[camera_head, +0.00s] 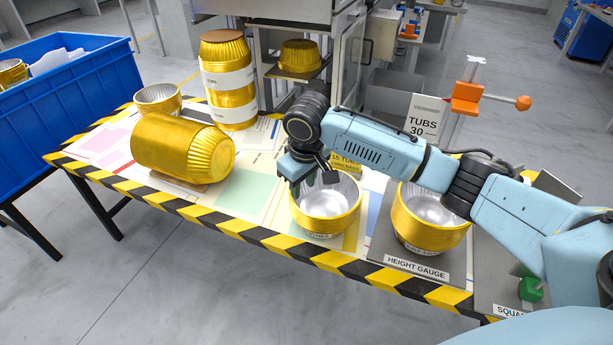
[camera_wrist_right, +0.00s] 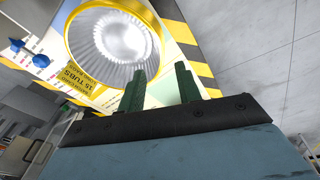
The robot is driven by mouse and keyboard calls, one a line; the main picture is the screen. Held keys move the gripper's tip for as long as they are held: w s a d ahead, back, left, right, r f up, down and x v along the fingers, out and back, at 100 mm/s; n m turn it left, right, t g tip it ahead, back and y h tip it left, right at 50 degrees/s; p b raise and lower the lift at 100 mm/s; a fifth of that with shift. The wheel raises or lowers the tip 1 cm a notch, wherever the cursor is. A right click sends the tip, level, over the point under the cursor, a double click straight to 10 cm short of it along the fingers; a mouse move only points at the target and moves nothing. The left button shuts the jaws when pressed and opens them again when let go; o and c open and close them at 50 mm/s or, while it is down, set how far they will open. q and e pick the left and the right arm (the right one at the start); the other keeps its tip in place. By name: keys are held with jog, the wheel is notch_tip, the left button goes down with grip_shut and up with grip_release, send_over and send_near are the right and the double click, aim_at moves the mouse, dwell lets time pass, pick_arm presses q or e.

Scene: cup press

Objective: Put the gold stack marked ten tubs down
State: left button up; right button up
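A gold stack of tubs (camera_head: 335,203) stands mouth up near the table's front edge, beside a yellow card (camera_head: 345,163) reading 15 TUBS. It also shows in the right wrist view (camera_wrist_right: 112,35). My right gripper (camera_head: 310,183) is over its left rim; in the right wrist view its green fingers (camera_wrist_right: 160,88) are apart with nothing seen between them. Another gold stack (camera_head: 425,222) stands on the height gauge plate (camera_head: 400,262). A large gold stack (camera_head: 180,148) lies on its side at left. No mark of ten is readable. My left gripper is not in view.
Upright banded gold stacks (camera_head: 229,80) stand at the back, beside a press holding a gold tub (camera_head: 299,56). A small tub (camera_head: 158,98) sits at back left. A TUBS 30 sign (camera_head: 426,116) and an orange-handled post (camera_head: 467,98) stand behind my right arm.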

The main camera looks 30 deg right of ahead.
jog(key=shift+r, duration=0.2)
jog(key=s+a+f+n+t+y, duration=0.1)
jog(key=a+f+t+y, duration=0.15)
jog(key=a, duration=0.35)
jog(key=s+a+f+t+y, duration=0.2)
jog(key=a+f, duration=0.2)
jog(key=a, duration=0.1)
jog(key=s+d+f+m+h, duration=0.1)
jog(key=s+d+f, duration=0.2)
jog(key=f, duration=0.4)
jog(key=s+d+f+g+h, duration=0.1)
jog(key=s+d+f, duration=0.25)
jog(key=f, duration=0.45)
jog(key=s+d+f+m+h, duration=0.1)
jog(key=s+d+f, duration=0.25)
jog(key=f, duration=0.35)
jog(key=s+d+f+g, duration=0.1)
jog(key=s+d+f, duration=0.1)
jog(key=s+f, duration=0.3)
jog(key=s+d+f+g+h, duration=0.1)
jog(key=s+f, duration=0.4)
jog(key=s, duration=0.7)
jog(key=s+d+f+g+h, duration=0.1)
jog(key=s+d+f+g, duration=0.1)
jog(key=s+f, duration=0.3)
jog(key=s+d, duration=0.1)
jog(key=s, duration=0.3)
jog(key=shift+d+f, duration=0.25)
jog(key=shift+f, duration=0.15)
jog(key=shift+s, duration=0.15)
